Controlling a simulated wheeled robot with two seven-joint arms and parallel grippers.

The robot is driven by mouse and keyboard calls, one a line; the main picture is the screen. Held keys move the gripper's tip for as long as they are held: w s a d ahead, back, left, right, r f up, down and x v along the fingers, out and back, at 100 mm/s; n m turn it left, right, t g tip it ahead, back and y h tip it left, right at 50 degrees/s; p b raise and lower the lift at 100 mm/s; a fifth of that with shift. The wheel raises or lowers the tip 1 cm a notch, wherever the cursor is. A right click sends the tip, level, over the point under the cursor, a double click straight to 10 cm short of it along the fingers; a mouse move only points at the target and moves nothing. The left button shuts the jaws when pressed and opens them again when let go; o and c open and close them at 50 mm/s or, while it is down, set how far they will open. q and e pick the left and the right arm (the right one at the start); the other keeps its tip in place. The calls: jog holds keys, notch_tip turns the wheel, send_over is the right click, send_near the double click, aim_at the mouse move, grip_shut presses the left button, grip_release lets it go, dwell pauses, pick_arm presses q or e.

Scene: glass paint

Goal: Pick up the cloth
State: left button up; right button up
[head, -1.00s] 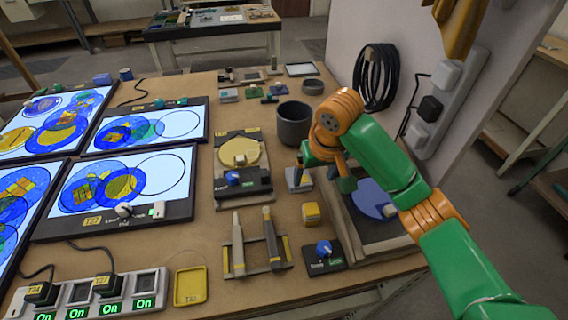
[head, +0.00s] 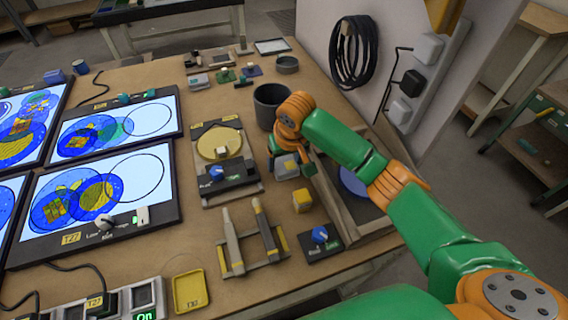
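My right gripper (head: 290,158) reaches in from the right, low over a small grey block (head: 284,171) on the table, in front of the dark cup. Its fingers look apart, one on each side of the block; whether they touch it I cannot tell. A bit of yellow shows between the fingers. A yellow, cloth-like piece (head: 441,14) hangs at the top right by the white panel, cut off by the frame edge and well away from the gripper. No other cloth can be made out. My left gripper is not in view.
A dark grey cup (head: 270,104) stands just behind the gripper. A yellow cube (head: 302,200) and a blue knob box (head: 320,238) are in front. A wooden-edged tray (head: 352,215) lies under my forearm. Lit panels (head: 108,187) fill the left. The white panel (head: 400,40) rises at right.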

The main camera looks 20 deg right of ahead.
aim_at(285, 172)
jog(key=shift+s+r, duration=0.1)
jog(key=c, duration=0.6)
jog(key=shift+r, duration=0.1)
notch_tip(285, 172, up, 2)
jog(key=shift+r, duration=0.15)
jog(key=r, duration=0.1)
jog(key=s+r, duration=0.2)
jog(key=r, duration=0.1)
jog(key=shift+s+a, duration=0.25)
jog(key=shift+a, duration=0.1)
jog(key=s+a+r+p, duration=0.2)
jog(key=s+r, duration=0.4)
jog(key=s, duration=0.5)
jog(key=shift+a+r+p, duration=0.2)
jog(key=shift+p, duration=0.7)
